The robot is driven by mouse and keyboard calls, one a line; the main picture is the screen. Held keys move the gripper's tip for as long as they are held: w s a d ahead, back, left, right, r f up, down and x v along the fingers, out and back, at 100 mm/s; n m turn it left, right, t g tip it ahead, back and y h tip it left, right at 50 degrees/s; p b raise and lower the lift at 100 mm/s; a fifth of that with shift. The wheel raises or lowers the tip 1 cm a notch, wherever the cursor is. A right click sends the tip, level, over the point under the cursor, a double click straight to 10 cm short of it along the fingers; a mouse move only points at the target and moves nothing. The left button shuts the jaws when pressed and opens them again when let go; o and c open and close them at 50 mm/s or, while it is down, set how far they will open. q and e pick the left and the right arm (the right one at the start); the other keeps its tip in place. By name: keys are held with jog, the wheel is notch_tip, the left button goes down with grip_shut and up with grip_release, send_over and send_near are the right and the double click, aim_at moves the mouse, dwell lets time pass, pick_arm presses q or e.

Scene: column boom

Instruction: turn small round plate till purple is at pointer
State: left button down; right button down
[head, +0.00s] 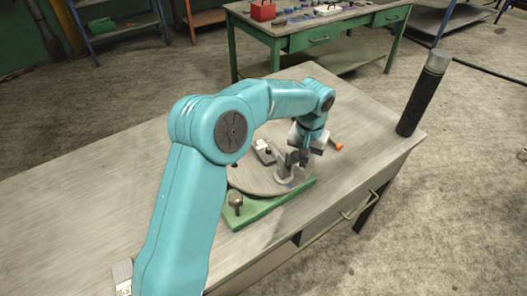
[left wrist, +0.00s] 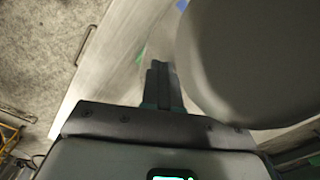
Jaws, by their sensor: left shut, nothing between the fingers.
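The small round plate (head: 252,178) is grey and lies on a green base (head: 262,207) on the workbench, partly hidden by my left arm. A small blue mark (head: 290,185) shows near its right edge. I cannot make out a purple mark or which part is the pointer. My left gripper (head: 292,167) points down over the right part of the plate, its fingers shut and empty. I cannot tell whether they touch anything. In the left wrist view the shut fingers (left wrist: 160,84) show beside a large dark rounded shape. My right gripper is not in view.
A dark knob (head: 236,200) stands at the base's front corner. A small grey-white block (head: 264,150) and an orange-ended piece (head: 336,146) are near the plate. A dark cylinder (head: 422,95) stands at the workbench's right corner. The workbench (head: 85,190) is clear at left.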

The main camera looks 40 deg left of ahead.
pick_arm(q)
jog(key=shift+w+a+r+p, duration=0.1)
jog(key=shift+w+r+p, duration=0.05)
jog(key=shift+w+p, duration=0.6)
jog(key=shift+w, duration=0.1)
jog(key=shift+f, duration=0.2)
jog(key=shift+s+b, duration=0.45)
jog(key=shift+s, duration=0.1)
notch_tip(320, 180, up, 9)
jog(key=p, duration=0.7)
jog(key=shift+r, duration=0.1)
